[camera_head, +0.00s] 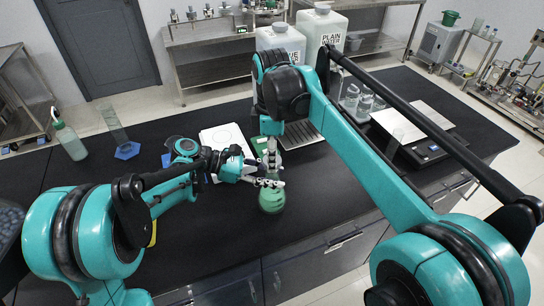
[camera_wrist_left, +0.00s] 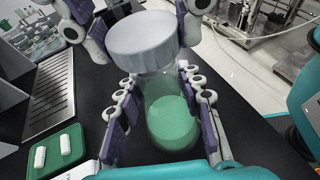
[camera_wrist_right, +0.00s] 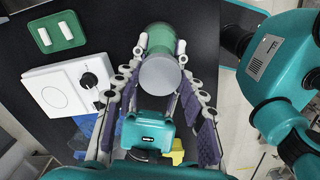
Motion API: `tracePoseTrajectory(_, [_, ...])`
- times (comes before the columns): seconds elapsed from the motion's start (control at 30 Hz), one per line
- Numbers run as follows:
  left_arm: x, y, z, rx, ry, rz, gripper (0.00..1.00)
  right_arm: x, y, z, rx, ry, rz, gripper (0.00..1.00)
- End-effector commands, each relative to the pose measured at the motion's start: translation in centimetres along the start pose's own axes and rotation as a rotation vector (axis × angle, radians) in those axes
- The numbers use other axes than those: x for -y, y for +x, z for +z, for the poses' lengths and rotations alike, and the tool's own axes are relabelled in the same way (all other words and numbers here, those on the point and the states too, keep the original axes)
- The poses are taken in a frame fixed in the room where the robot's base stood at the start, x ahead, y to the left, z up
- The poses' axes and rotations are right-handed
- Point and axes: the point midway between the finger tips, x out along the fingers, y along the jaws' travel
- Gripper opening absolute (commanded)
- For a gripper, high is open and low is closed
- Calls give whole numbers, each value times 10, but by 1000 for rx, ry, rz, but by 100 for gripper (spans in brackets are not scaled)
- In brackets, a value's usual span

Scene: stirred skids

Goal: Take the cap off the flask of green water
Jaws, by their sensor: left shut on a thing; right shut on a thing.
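The flask of green water (camera_head: 271,200) is upright over the front of the black bench. In the left wrist view the clear flask (camera_wrist_left: 172,122) holds green liquid, and its pale grey cap (camera_wrist_left: 142,40) sits at its top. My left gripper (camera_head: 268,182) is shut on the flask from the side. My right gripper (camera_head: 271,157) comes down from above and is shut on the cap, with its fingers on either side. In the right wrist view the cap (camera_wrist_right: 160,76) is seen end-on, hiding the neck. I cannot tell whether the cap is loose.
A hotplate stirrer (camera_wrist_right: 68,87) and a green tray (camera_wrist_right: 57,33) with two white bars lie nearby. A spray bottle (camera_head: 70,138) stands at left, a balance (camera_head: 425,145) at right. Large white containers (camera_head: 320,30) stand behind.

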Motion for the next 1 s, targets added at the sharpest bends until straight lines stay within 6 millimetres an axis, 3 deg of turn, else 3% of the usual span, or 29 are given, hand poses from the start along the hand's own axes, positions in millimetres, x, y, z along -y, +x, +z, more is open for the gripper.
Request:
tracePoseTrajectory(0.23, [1, 0, -2, -4, 0, -2, 0, 0, -4, 0, 0, 0, 0, 7])
tracePoseTrajectory(0.53, [1, 0, -2, -4, 0, -2, 0, 0, -38, 0, 0, 0, 0, 7])
tracePoseTrajectory(0.77, [1, 0, -2, -4, 0, -2, 0, 0, -40, 0, 0, 0, 0, 7])
tracePoseTrajectory(0.8, [1, 0, -2, -4, 0, -2, 42, 0, -40, 0, 0, 0, 0, 7])
tracePoseTrajectory(0.87, [1, 0, -2, -4, 0, -1, 58, 0, -40, 0, 0, 0, 0, 7])
tracePoseTrajectory(1.0, [0, 0, -1, -3, 0, -1, 61, 0, -40, 0, 0, 0, 0, 7])
